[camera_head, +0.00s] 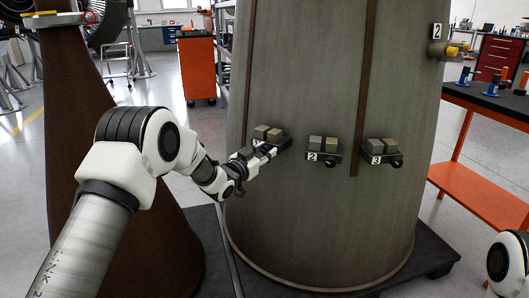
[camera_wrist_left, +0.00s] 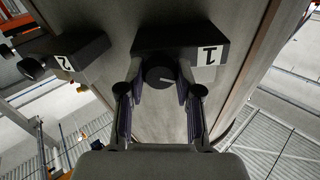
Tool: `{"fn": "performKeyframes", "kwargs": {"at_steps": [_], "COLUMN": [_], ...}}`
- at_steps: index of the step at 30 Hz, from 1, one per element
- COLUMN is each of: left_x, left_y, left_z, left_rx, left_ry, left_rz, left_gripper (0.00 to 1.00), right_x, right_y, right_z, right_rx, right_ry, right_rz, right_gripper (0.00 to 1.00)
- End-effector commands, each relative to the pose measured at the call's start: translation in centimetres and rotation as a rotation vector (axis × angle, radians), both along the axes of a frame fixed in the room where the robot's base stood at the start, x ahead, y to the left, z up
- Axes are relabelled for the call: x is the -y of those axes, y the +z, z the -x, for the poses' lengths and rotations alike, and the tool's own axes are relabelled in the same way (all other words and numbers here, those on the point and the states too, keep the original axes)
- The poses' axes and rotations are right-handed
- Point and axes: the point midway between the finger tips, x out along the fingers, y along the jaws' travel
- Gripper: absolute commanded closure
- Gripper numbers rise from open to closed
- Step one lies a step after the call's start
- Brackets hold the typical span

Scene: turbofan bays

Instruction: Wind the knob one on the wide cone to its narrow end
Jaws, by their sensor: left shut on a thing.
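The wide cone (camera_head: 310,220) is a large grey-green body standing in the middle of the head view. Several dark units with blocks on top are fixed in a row on its side. My left gripper (camera_head: 262,152) reaches the leftmost unit. In the left wrist view its two fingers (camera_wrist_left: 160,90) are closed around the dark round knob one (camera_wrist_left: 160,74), which has a pale pointer line. This knob sits on the dark housing (camera_wrist_left: 165,38) with a white label 1 (camera_wrist_left: 210,57). The narrow and wide end marks cannot be made out. My right gripper is out of view.
Knob two (camera_head: 330,163) and knob three (camera_head: 397,163) sit to the right on the same cone. A yellow-ended fitting (camera_head: 452,50) sticks out higher up. A brown cone (camera_head: 150,215) stands at left, and an orange-framed bench (camera_head: 490,185) at right.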

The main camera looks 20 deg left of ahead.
Motion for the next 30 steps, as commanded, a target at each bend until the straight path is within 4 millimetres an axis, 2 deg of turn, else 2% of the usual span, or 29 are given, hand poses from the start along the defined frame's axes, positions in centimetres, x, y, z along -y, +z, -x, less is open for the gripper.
{"fn": "performKeyframes", "kwargs": {"at_steps": [8, 30], "left_x": [0.1, 0.2], "left_y": [-0.1, -0.3], "left_z": [0.0, 0.1], "left_rx": [0.054, 0.258], "left_ry": [0.000, 0.000], "left_rz": [-0.177, -0.846], "left_gripper": [1.00, 1.00], "right_x": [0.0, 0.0], "right_y": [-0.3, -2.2], "right_z": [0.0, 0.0], "right_rx": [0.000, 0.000], "right_ry": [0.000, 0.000], "right_rz": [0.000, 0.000], "right_gripper": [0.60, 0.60]}}
